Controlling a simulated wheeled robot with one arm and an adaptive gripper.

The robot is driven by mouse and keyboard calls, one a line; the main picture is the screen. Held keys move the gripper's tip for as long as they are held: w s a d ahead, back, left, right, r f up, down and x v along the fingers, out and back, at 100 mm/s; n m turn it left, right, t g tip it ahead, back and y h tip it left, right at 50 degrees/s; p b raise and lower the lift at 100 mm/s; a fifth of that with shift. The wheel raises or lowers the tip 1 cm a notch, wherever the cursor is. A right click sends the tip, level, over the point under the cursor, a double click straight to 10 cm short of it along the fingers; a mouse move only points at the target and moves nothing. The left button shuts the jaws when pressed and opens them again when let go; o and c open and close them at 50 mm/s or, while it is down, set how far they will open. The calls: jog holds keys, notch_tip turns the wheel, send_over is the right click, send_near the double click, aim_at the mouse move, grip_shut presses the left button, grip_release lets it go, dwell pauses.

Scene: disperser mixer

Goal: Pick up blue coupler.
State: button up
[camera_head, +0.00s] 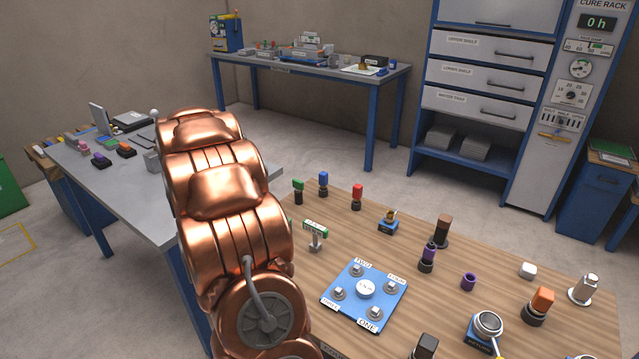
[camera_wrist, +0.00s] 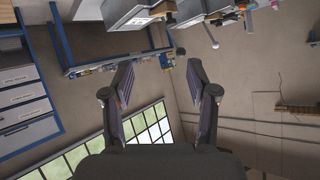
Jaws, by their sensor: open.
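A small blue cylinder on a black base (camera_head: 323,184) stands upright at the back edge of the wooden table (camera_head: 400,212) in the head view. It is the only piece there that looks like a blue coupler. It stands between a similar green-topped piece (camera_head: 298,190) and a red-topped piece (camera_head: 357,196). My gripper (camera_wrist: 160,82) shows in the wrist view with its two fingers spread and nothing between them. It points towards the room, away from the wooden table. The gripper is not visible in the head view, where my copper arm fills the left middle.
On the wooden table are a blue plate with several knobs (camera_head: 340,310), a purple ring (camera_head: 468,282), a purple-and-black piece (camera_head: 428,257), an orange-topped piece (camera_head: 540,304) and a round gauge (camera_head: 488,324). A grey table (camera_head: 130,195) stands left. A shelf cabinet (camera_head: 485,80) stands behind.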

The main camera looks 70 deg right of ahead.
jog(key=s+d+f+m+g+h, duration=0.2)
jog(key=s+d+f, duration=0.1)
jog(key=s+d, duration=0.4)
jog(key=s+d+f+m+g+h, duration=0.2)
jog(key=s+d+f+g, duration=0.15)
jog(key=d, duration=0.55)
jog(key=m+g, duration=0.4)
jog(key=g, duration=0.1)
send_near(322, 175)
jog(key=x, duration=0.4)
jog(key=shift+s+f+b, duration=0.1)
jog(key=shift+s+b, duration=0.2)
jog(key=shift+b, duration=0.1)
jog(key=shift+x, duration=0.75)
jog(key=shift+p+x, duration=0.65)
jog(key=shift+x, duration=0.3)
jog(key=shift+w+d+f+p, duration=0.1)
jog(key=shift+w+d+p, duration=0.15)
jog(key=shift+d, duration=0.5)
jog(key=shift+s+d+f, duration=0.1)
jog(key=shift+d+f, duration=0.15)
jog(key=shift+d, duration=0.05)
jog(key=shift+p+x, duration=0.4)
jog(key=shift+x, duration=0.45)
grip_shut()
